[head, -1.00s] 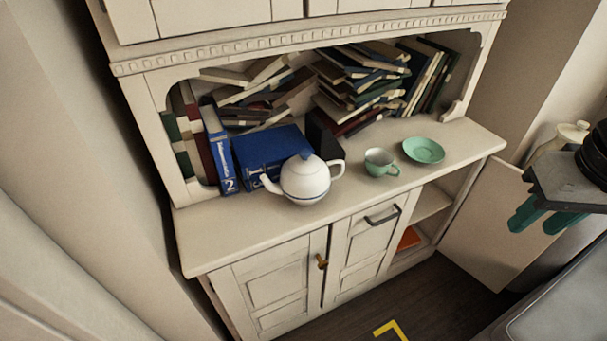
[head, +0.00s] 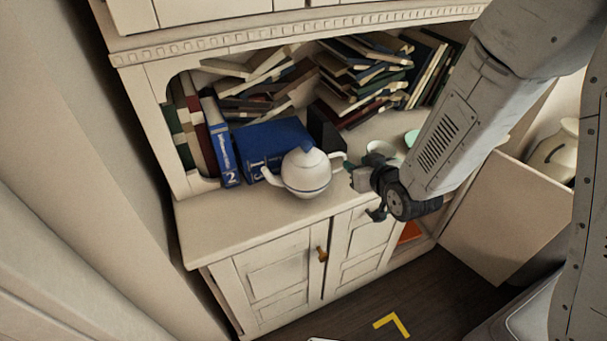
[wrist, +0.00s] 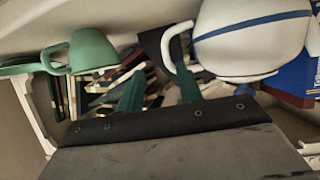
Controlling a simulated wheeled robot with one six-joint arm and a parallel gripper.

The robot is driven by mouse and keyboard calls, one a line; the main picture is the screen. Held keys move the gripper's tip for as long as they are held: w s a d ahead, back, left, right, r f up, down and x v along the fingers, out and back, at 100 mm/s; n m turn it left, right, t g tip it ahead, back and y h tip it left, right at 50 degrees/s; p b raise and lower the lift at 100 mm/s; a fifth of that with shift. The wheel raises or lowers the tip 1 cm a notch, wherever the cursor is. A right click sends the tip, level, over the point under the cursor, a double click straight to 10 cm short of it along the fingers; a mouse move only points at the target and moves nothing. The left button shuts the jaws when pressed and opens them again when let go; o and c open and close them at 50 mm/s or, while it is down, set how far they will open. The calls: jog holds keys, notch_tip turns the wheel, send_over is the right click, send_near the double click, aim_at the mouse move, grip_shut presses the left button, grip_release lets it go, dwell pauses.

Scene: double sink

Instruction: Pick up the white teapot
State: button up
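The white teapot (head: 306,175) stands upright on the counter, with a blue knob and a blue line round it. Its spout points left and its handle faces right in the head view. In the wrist view the teapot (wrist: 250,45) is at the upper right, cut by the frame edge. My gripper (head: 352,172) is just right of the handle, beside it. In the wrist view my gripper (wrist: 158,78) has its two green fingers apart, with nothing seen held between them. One finger overlaps the handle there; I cannot tell whether they touch.
A green cup (wrist: 92,50) stands close by, and in the head view it (head: 381,150) is partly hidden by my arm. A green saucer (head: 411,137) is behind. Blue books (head: 262,147) stand directly behind the teapot. The counter's front left (head: 225,220) is clear.

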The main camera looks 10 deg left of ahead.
aim_at(345, 159)
jog(key=shift+a+f, duration=0.3)
jog(key=shift+a, duration=0.1)
jog(key=shift+w+a+f+y, duration=0.15)
jog(key=shift+a+y, duration=0.05)
jog(key=shift+y, duration=0.1)
jog(key=x, duration=0.7)
jog(key=shift+w, duration=0.15)
grip_shut()
jog(key=shift+r, duration=0.25)
dwell(0.5)
